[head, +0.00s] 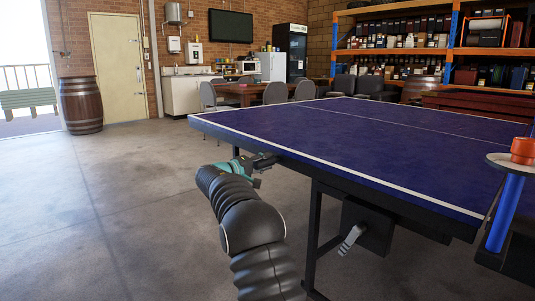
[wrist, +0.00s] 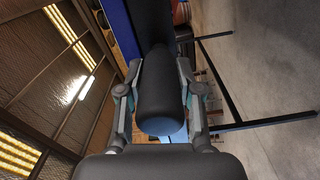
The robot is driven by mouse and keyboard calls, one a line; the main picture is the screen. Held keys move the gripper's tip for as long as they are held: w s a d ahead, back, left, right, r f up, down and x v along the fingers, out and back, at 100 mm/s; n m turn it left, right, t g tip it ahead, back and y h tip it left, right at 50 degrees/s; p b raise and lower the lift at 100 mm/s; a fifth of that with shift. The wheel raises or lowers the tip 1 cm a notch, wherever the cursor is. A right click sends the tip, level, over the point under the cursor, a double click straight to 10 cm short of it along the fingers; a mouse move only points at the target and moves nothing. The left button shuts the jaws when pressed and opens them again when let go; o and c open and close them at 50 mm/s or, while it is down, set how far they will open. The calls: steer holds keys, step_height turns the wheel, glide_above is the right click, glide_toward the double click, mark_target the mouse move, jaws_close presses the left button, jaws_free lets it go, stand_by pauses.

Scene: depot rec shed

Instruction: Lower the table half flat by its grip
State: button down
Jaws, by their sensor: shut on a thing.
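The blue table half (head: 330,140) with white lines lies about level in the head view, on a dark frame with legs. My gripper (head: 262,163) is at its near left edge. In the wrist view, my gripper (wrist: 160,85) has its two fingers on either side of a thick dark rounded grip (wrist: 158,105), shut on it. The grip's blue-grey end faces the wrist camera. In the head view the grip is mostly hidden by my gripper. A strip of the blue table top (wrist: 118,28) shows beyond the grip in the wrist view.
A grey lever (head: 351,240) hangs on a dark box under the table. A barrel (head: 81,105) stands at the back left. The floor at left is clear.

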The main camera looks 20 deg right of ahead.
steer(key=shift+s+f, duration=0.15)
steer(key=shift+f, duration=0.65)
steer(key=shift+f, duration=0.1)
steer(key=c, duration=0.8)
jaws_free()
steer(key=shift+o, duration=0.2)
steer(key=shift+s+a, duration=0.1)
steer(key=shift+a, duration=0.35)
steer(key=v, duration=1.1)
steer(key=shift+n, duration=0.3)
